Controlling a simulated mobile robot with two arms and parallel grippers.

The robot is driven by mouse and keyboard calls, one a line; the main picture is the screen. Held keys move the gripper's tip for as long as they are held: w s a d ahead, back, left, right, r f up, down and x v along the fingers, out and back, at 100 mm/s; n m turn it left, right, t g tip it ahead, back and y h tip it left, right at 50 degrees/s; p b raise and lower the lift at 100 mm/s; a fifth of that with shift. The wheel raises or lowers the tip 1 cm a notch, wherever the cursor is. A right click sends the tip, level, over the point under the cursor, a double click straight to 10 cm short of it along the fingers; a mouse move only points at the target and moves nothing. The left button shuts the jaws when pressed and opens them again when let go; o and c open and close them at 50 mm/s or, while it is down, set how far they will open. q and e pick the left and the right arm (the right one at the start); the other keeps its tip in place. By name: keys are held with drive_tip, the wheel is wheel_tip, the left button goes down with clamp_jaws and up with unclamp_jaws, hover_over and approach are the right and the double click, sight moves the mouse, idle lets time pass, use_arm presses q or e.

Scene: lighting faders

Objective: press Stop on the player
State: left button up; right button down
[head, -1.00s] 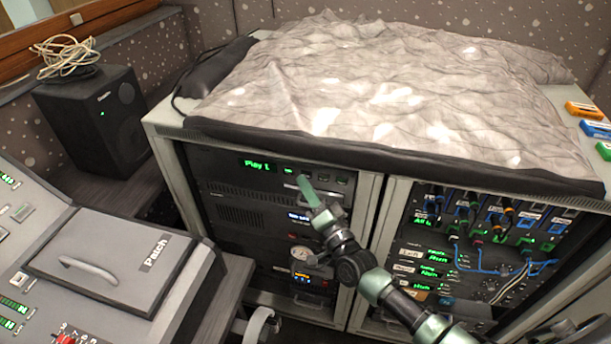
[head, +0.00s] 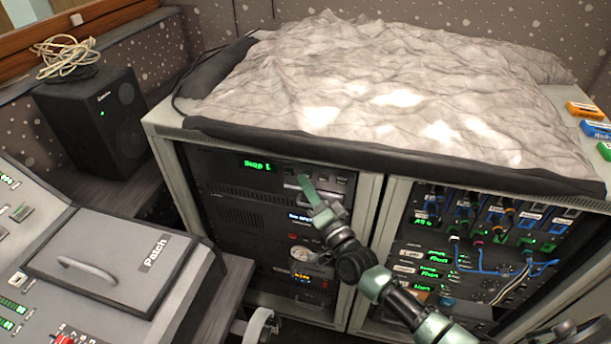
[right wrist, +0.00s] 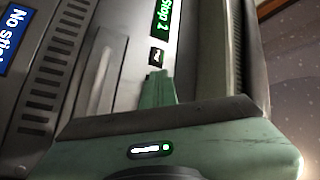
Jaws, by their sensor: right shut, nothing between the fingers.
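The player (head: 222,172) is the top unit in the left bay of the rack. Its green display (head: 257,165) reads "Stop" and a digit; the display also shows in the right wrist view (right wrist: 163,20). A row of small buttons (head: 340,180) lies right of the display. My right gripper (head: 303,181) is shut and empty, its green fingertips at the player's front by the buttons. In the right wrist view, the fingertips (right wrist: 158,88) are just below a small button (right wrist: 157,57). Whether they touch the panel I cannot tell. My left gripper is not in view.
A grey crumpled cover (head: 380,85) lies over the rack top. The right bay (head: 470,240) holds patch cables. A desk with a Patch lid (head: 110,255) stands at left, and a black speaker (head: 92,120) behind it.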

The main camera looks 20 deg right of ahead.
drive_tip(key=shift+s, duration=0.1)
drive_tip(key=shift+s+a+p, duration=0.4)
drive_tip(key=shift+s, duration=0.1)
drive_tip(key=s+a, duration=0.1)
drive_tip(key=s+a+p, duration=0.1)
drive_tip(key=s+p, duration=0.1)
drive_tip(key=s, duration=0.1)
drive_tip(key=shift+s+a, duration=0.1)
drive_tip(key=shift+a, duration=0.3)
idle(0.6)
